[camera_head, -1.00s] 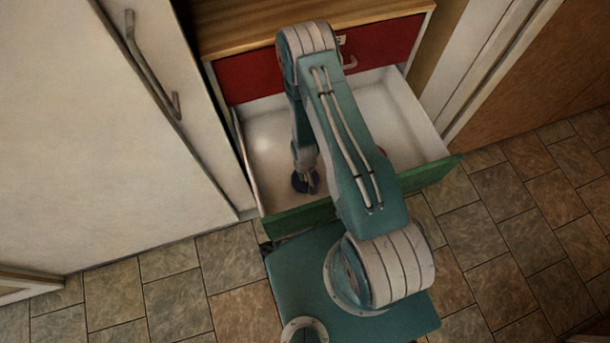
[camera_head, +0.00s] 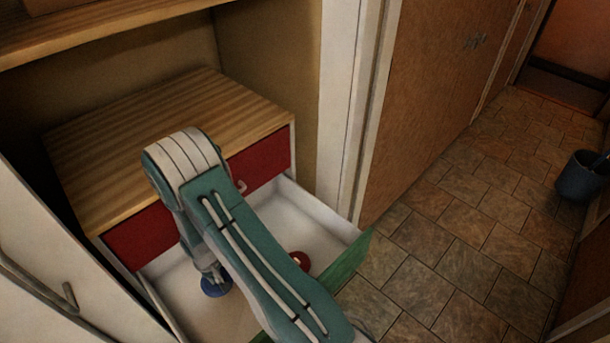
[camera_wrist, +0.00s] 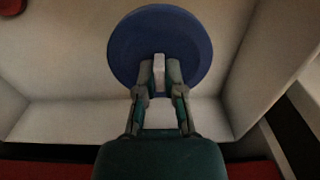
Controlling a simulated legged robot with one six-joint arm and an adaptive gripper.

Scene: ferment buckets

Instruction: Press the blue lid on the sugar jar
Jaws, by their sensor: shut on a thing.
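The blue lid (camera_wrist: 160,30) is a round disc with a pale upright handle (camera_wrist: 158,72) in the wrist view. My gripper (camera_wrist: 159,78) is shut on that handle, inside the open drawer. In the head view the blue lid (camera_head: 215,285) shows low in the drawer, just under my gripper (camera_head: 214,272). I cannot tell whether the lid rests on the drawer floor or is lifted a little. I see no sugar jar in these views.
The open drawer (camera_head: 325,215) has white walls and a green front (camera_head: 345,262). A red round thing (camera_head: 299,260) lies in it, right of my arm. A red closed drawer (camera_head: 262,165) is above, under a wooden top (camera_head: 170,130). A dark bucket (camera_head: 580,177) stands on the tiled floor, far right.

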